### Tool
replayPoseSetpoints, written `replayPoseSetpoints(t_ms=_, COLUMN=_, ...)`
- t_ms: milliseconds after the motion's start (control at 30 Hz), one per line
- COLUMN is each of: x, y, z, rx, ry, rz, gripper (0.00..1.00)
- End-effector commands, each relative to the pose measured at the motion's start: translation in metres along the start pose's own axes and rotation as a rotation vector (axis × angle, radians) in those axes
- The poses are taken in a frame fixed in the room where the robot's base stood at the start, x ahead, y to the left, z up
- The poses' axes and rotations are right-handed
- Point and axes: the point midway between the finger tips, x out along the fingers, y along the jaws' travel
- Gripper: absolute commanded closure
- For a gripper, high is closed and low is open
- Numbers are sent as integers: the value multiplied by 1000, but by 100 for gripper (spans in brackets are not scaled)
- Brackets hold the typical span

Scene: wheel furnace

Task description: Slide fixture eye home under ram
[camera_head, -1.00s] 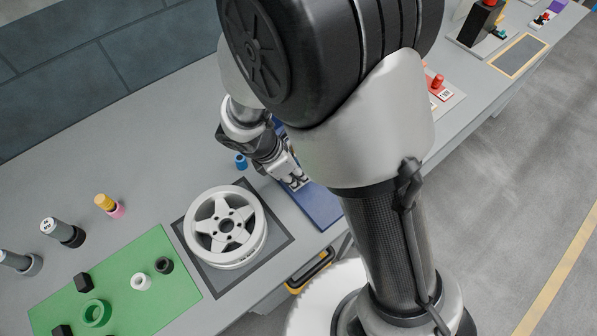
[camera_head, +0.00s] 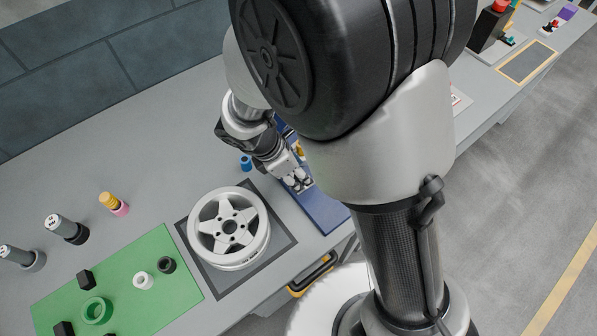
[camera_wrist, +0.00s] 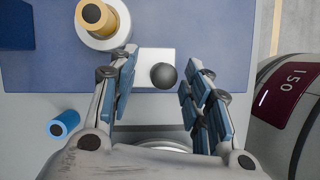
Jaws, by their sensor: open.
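My gripper (camera_wrist: 160,72) is open, with one finger on each side of a dark round knob (camera_wrist: 164,76) in the wrist view. The knob sits on a small pale silver block (camera_wrist: 146,62) on a blue base (camera_wrist: 215,30). No finger visibly touches the knob. A pale cylinder with a yellow-orange top (camera_wrist: 101,18) stands beside the block, close to the left finger. In the head view my gripper (camera_head: 298,183) is low over the blue base (camera_head: 325,212). The arm hides much of the base there. I cannot clearly make out the eye or the ram.
A small blue cylinder (camera_wrist: 64,124) stands left of the gripper; it also shows in the head view (camera_head: 246,163). A silver wheel (camera_head: 230,228) lies on a grey mat just left of the blue base. A green mat (camera_head: 120,285) with several small parts is farther left.

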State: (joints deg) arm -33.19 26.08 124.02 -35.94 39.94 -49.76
Motion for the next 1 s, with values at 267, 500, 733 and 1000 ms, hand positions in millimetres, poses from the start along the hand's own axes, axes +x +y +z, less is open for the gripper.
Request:
replayPoseSetpoints(t_ms=267, x=-62, y=1, z=0, rx=1, ry=3, rz=7, gripper=55)
replayPoseSetpoints(t_ms=500, x=-96, y=1, z=0, rx=0, ry=2, rz=5, gripper=55)
replayPoseSetpoints(t_ms=733, x=-104, y=0, z=0, rx=1, ry=2, rz=2, gripper=55)
replayPoseSetpoints(t_ms=1000, x=-104, y=1, z=0, rx=1, ry=2, rz=2, gripper=55)
